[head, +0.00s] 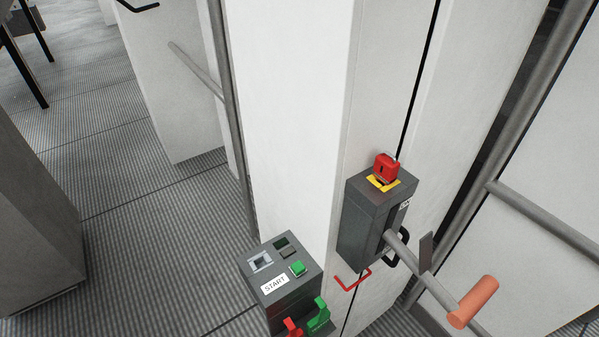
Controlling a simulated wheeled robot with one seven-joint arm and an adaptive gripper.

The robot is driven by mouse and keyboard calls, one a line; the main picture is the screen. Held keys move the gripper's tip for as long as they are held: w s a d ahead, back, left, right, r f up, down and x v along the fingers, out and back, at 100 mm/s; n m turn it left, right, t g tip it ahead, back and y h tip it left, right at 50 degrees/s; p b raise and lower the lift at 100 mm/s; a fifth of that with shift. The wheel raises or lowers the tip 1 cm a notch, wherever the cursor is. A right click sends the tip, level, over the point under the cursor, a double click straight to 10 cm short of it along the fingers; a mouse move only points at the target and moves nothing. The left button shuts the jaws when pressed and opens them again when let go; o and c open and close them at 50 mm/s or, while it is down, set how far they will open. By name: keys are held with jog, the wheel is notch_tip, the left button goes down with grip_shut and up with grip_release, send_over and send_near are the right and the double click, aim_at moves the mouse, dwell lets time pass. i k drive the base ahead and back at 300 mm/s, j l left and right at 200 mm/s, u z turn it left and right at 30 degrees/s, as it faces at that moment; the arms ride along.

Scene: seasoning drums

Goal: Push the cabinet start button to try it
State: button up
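The green start button (298,268) sits on the top face of a dark grey control box (293,290) at the bottom centre of the head view. A white label reading START (275,284) is beside the button on the same face. The button looks raised and nothing touches it. The box stands against the white cabinet (295,110). My gripper is not in view.
Red (293,327) and green (319,315) parts are on the box's front. To the right, a grey switch box (365,215) bears a red part (386,165) on yellow and a lever with an orange grip (473,301). A grey rail (545,218) runs at right. Ribbed floor (140,240) is open at left.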

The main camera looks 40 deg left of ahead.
aim_at(298, 267)
jog(key=k+j, duration=0.1)
jog(key=j, duration=0.35)
jog(key=k+j, duration=0.1)
jog(key=j, duration=0.35)
jog(key=k+j, duration=0.1)
jog(key=j, duration=0.35)
jog(key=k+j, duration=0.1)
jog(key=j, duration=0.35)
jog(key=k+j, duration=0.1)
jog(key=j, duration=0.3)
jog(key=k+j, duration=0.1)
jog(key=j, duration=0.35)
